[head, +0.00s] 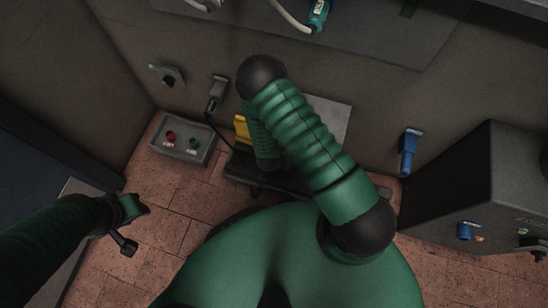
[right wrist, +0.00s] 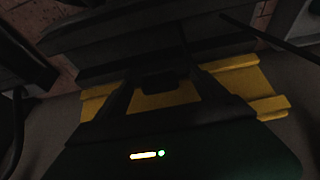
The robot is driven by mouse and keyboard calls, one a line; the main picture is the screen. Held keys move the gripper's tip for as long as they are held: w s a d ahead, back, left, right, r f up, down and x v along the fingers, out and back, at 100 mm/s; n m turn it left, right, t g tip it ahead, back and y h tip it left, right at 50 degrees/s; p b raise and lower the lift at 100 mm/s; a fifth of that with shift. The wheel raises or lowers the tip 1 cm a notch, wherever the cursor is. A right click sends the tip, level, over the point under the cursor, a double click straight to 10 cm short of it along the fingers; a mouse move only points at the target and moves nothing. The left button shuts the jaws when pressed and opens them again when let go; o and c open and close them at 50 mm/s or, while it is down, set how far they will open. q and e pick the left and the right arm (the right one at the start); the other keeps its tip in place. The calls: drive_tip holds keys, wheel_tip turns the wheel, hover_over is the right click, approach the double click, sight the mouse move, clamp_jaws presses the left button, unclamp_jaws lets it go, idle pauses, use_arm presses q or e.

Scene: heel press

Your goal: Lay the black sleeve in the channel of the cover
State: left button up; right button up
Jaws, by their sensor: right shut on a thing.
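A yellow piece with a stepped profile, which I take for the cover, lies across the middle of the right wrist view (right wrist: 235,78). A bit of it shows left of my right forearm in the head view (head: 242,129). My right gripper (right wrist: 160,85) is shut on a small dark block between its fingertips, in front of the yellow piece. I take this block for the black sleeve (right wrist: 165,75); its outline blurs into the dark. Whether it touches the cover I cannot tell. My left gripper (head: 136,226) is open and empty, over the floor at left.
A dark bench (head: 240,170) stands under my right forearm, with a pale panel (head: 328,118) behind. A grey box with red and green buttons (head: 183,140) is left of it. A grey cabinet (head: 470,190) is at right. Tiled floor is free at left.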

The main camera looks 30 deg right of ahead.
wheel_tip(320, 180, down, 10)
drive_tip(key=b, duration=0.6)
drive_tip(key=shift+r, duration=0.2)
